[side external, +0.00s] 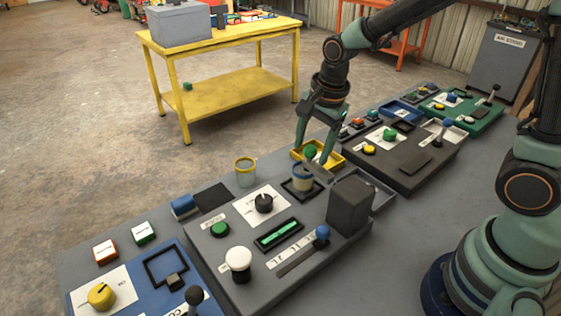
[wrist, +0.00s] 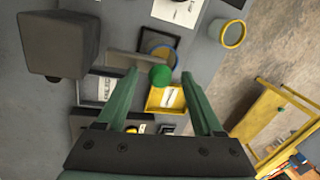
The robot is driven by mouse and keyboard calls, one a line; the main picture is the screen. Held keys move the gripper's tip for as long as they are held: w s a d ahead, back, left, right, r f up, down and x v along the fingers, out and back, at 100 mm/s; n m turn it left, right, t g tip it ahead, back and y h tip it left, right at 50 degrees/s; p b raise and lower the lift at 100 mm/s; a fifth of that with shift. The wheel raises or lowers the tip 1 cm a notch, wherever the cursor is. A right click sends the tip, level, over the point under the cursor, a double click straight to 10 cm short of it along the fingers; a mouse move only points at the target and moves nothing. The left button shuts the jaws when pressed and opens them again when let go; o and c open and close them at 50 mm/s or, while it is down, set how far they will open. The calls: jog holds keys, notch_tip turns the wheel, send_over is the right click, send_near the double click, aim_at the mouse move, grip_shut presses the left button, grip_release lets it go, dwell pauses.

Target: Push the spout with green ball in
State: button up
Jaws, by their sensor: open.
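The green ball (wrist: 160,75) sits on the end of a dark grey spout bar (wrist: 124,60) in the wrist view. The bar reaches out from beside a dark box (wrist: 58,42). In the side view the ball (side external: 310,152) shows between the fingers, and the bar (side external: 317,170) lies over a blue-rimmed cup (side external: 302,180). My gripper (side external: 312,155) points down, its fingers apart on either side of the ball. In the wrist view the gripper (wrist: 159,73) shows a gap on both sides of the ball. Any contact in depth cannot be told.
A yellow tray (wrist: 165,101) lies just beyond the ball. A yellow-rimmed cup (side external: 245,171) stands left of the spout panel. The dark box (side external: 350,205) stands close on the right. A knob (side external: 264,203) and a blue-balled lever (side external: 322,233) are nearer the camera.

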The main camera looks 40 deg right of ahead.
grip_shut()
jog(key=shift+r, duration=0.1)
dwell(1.2)
